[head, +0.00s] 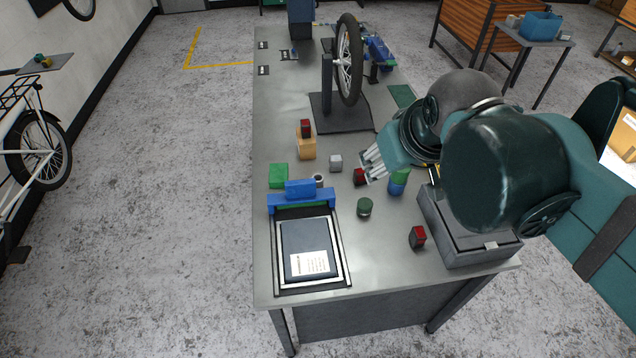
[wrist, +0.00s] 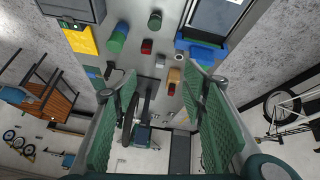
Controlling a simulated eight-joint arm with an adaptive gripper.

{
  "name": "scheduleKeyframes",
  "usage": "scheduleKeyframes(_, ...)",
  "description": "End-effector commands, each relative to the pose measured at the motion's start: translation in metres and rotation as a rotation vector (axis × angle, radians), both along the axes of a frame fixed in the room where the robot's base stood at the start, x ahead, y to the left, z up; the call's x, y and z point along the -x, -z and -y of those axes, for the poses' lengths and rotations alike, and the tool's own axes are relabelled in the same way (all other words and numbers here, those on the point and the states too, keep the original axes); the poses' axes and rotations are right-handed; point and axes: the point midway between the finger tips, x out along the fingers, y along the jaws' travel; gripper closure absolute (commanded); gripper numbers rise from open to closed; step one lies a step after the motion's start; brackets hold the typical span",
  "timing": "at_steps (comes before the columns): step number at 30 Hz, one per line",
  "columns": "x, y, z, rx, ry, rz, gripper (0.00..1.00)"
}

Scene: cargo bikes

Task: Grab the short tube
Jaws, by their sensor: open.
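A small pale ring-shaped piece, which looks like the short tube (head: 318,180), stands on the metal bench just behind the blue-and-green holder. In the wrist view the short tube (wrist: 180,57) shows beyond my fingers, above and right of centre, with a dark opening. My gripper (head: 371,166) is to the right of the tube in the head view, apart from it. In the wrist view my gripper (wrist: 160,105) has its two green-padded fingers spread wide, with nothing held between them.
Near the tube are a grey cube (head: 336,163), a green block (head: 278,176) and a wooden block (head: 306,146) with a red piece on top. A red piece (head: 359,177) and a green-and-blue cylinder (head: 397,182) lie by my gripper. A wheel (head: 349,60) stands behind.

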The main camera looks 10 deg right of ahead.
Motion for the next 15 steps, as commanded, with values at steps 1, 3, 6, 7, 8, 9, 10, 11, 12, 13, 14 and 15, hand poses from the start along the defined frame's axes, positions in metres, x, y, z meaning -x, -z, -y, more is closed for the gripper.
scheduleKeyframes(1, -0.005, -0.003, -0.002, 0.017, -0.026, -0.009, 0.58)
scheduleKeyframes(3, -0.013, -0.006, -0.004, 0.05, -0.07, -0.025, 0.58)
scheduleKeyframes(6, -0.025, -0.011, -0.006, 0.103, -0.142, -0.051, 0.58)
scheduleKeyframes(7, -0.029, -0.013, -0.007, 0.119, -0.165, -0.059, 0.58)
scheduleKeyframes(8, -0.033, -0.014, -0.009, 0.134, -0.187, -0.067, 0.58)
scheduleKeyframes(9, -0.038, -0.015, -0.01, 0.156, -0.217, -0.078, 0.58)
scheduleKeyframes(10, -0.042, -0.017, -0.011, 0.172, -0.24, -0.086, 0.58)
scheduleKeyframes(11, -0.046, -0.018, -0.012, 0.188, -0.263, -0.095, 0.58)
scheduleKeyframes(12, -0.051, -0.019, -0.013, 0.208, -0.292, -0.105, 0.58)
scheduleKeyframes(13, -0.056, -0.021, -0.015, 0.224, -0.315, -0.114, 0.58)
scheduleKeyframes(14, -0.059, -0.022, -0.016, 0.239, -0.339, -0.122, 0.58)
scheduleKeyframes(15, -0.065, -0.023, -0.018, 0.259, -0.37, -0.132, 0.58)
